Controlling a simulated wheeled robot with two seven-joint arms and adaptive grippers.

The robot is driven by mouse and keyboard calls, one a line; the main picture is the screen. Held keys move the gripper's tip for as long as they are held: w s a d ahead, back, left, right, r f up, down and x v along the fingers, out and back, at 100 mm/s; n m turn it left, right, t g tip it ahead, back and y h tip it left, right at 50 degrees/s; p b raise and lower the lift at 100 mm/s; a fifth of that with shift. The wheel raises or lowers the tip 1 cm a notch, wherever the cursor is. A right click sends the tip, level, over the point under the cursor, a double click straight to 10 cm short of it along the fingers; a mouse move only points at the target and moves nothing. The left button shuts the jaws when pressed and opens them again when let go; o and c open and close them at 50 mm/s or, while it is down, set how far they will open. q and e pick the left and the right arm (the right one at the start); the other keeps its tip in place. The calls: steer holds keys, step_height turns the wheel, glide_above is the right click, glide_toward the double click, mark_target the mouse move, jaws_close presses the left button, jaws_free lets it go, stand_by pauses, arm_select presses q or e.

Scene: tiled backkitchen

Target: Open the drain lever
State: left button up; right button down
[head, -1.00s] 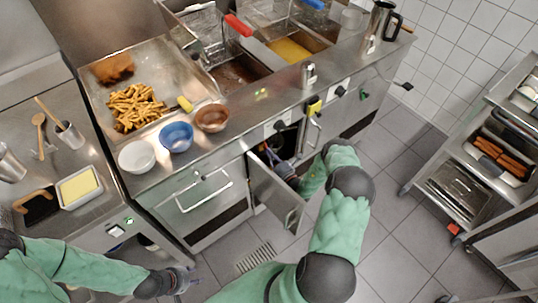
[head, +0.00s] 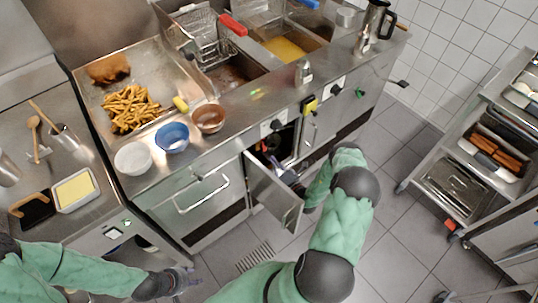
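The fryer cabinet (head: 216,190) has a lower door (head: 274,193) standing open under the front panel. The opening behind it is dark, and I cannot clearly make out the drain lever inside. My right gripper (head: 276,165) is at this opening, between the open door and the cabinet. It is partly in shadow, and I cannot tell whether its fingers are open or touching anything. My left gripper (head: 187,279) is low at the bottom of the head view, in front of the left counter and away from the opening; its fingers are too small to judge.
A steel tray of fries (head: 131,108), a white bowl (head: 133,158), a blue bowl (head: 172,138) and a brown bowl (head: 208,118) stand on the counter above. Fryer basins (head: 236,72) lie behind. A trolley (head: 478,150) stands at the right, with clear floor between.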

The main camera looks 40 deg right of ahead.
steer(key=s, duration=0.6)
steer(key=shift+s+f, duration=0.3)
steer(key=shift+a, duration=0.1)
